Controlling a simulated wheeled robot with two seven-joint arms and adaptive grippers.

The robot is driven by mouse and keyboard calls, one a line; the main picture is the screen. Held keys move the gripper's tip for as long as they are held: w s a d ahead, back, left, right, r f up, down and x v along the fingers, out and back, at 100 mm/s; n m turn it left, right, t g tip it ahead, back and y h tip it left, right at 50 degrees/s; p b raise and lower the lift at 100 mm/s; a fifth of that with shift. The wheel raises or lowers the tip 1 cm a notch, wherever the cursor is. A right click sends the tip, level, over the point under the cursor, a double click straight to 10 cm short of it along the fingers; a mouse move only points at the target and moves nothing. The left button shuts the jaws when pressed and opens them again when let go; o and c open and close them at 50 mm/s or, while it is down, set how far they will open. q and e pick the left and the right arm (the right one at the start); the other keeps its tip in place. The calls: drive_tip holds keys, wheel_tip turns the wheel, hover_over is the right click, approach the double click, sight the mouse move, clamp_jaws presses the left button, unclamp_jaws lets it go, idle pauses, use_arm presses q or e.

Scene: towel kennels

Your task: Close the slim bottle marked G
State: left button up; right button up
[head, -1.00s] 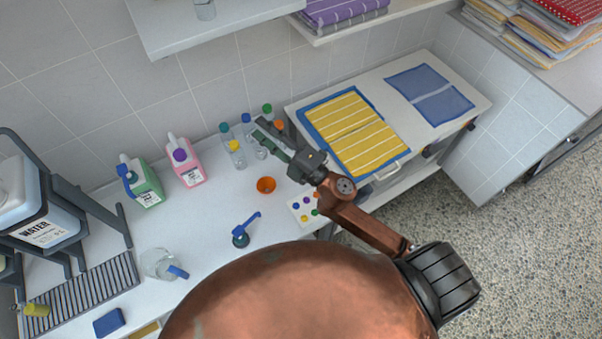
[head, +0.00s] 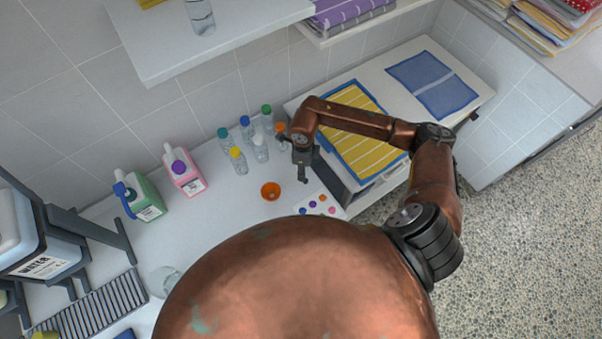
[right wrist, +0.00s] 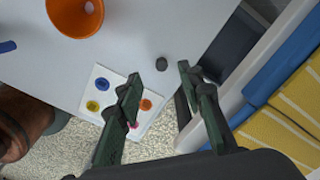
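A group of slim clear bottles stands at the back of the counter, with teal (head: 223,134), yellow (head: 236,154), blue (head: 245,122), green (head: 266,110) and orange (head: 280,128) tops. One bottle (head: 260,148) has a pale or bare top. No letter G is readable. A small dark round piece, perhaps a cap (right wrist: 161,64), lies on the counter. My right gripper (head: 303,172) points down over the counter, right of the bottles. In the right wrist view its fingers (right wrist: 159,76) are apart and empty, with the dark piece visible between their tips. My left gripper is not in view.
An orange funnel-like cup (head: 270,191) and a white card with coloured dots (head: 326,205) lie near my gripper. Pink (head: 184,172) and green (head: 140,195) jugs stand left. A low cabinet with a yellow striped towel (head: 365,150) stands right. A shelf (head: 215,38) overhangs the back.

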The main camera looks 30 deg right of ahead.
sight(306, 181)
drive_tip(key=shift+s+d+f, duration=0.15)
drive_tip(key=shift+s+f, duration=0.1)
drive_tip(key=shift+f, duration=0.35)
drive_tip(key=shift+s+d+f, duration=0.15)
drive_tip(key=shift+s+f, duration=0.1)
drive_tip(key=shift+f, duration=0.35)
drive_tip(key=shift+s, duration=0.25)
drive_tip(key=shift+w+f, duration=0.1)
drive_tip(key=shift+w, duration=0.05)
drive_tip(key=f, duration=0.3)
drive_tip(key=f+p, duration=0.1)
drive_tip(key=f, duration=0.1)
drive_tip(key=shift+w+d, duration=0.1)
drive_tip(key=shift+w, duration=0.2)
drive_tip(key=shift+c, duration=0.4)
drive_tip(key=c, duration=0.7)
